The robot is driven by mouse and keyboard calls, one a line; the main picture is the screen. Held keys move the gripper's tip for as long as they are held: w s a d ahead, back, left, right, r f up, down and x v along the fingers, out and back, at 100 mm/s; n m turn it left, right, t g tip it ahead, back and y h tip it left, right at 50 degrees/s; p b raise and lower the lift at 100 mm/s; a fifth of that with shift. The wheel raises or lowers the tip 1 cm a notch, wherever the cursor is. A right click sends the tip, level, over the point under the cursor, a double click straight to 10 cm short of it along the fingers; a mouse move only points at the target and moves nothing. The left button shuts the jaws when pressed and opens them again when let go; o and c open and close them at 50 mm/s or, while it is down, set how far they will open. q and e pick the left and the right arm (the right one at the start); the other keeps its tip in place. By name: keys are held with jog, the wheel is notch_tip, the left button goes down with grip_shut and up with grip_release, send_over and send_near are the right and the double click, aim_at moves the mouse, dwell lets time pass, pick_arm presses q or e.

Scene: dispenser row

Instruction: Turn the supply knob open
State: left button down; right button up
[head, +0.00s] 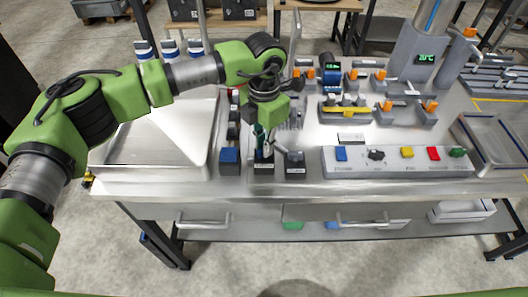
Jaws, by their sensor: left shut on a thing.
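My left gripper (263,143) points down at the front of the steel counter, over the middle one of three small labelled blocks (264,166). It is shut on a small knob there, mostly hidden by the fingers. Which way the knob is turned cannot be seen. A block with a blue top (229,155) stands just left of the gripper and a dark grey block (295,157) just right. A black knob (376,155) sits on the grey control panel (400,172) further right. The labels are too small to read. My right gripper is out of view.
The control panel also has blue, yellow, red and green buttons. A steel sink (128,167) lies to the left. Valves with orange handles (385,104) and a grey column with a green display (424,58) stand behind right. An empty tray (520,165) is at far right.

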pick_arm(q)
jog(key=n+b, duration=0.5)
jog(key=shift+f+n, duration=0.2)
jog(key=shift+n, duration=0.1)
jog(key=shift+r+n+b, duration=0.2)
jog(key=shift+n+b, duration=1.4)
jog(key=shift+n, duration=0.5)
jog(key=shift+w, duration=0.1)
jog(key=c, duration=2.1)
grip_release()
notch_tip(320, 180, up, 12)
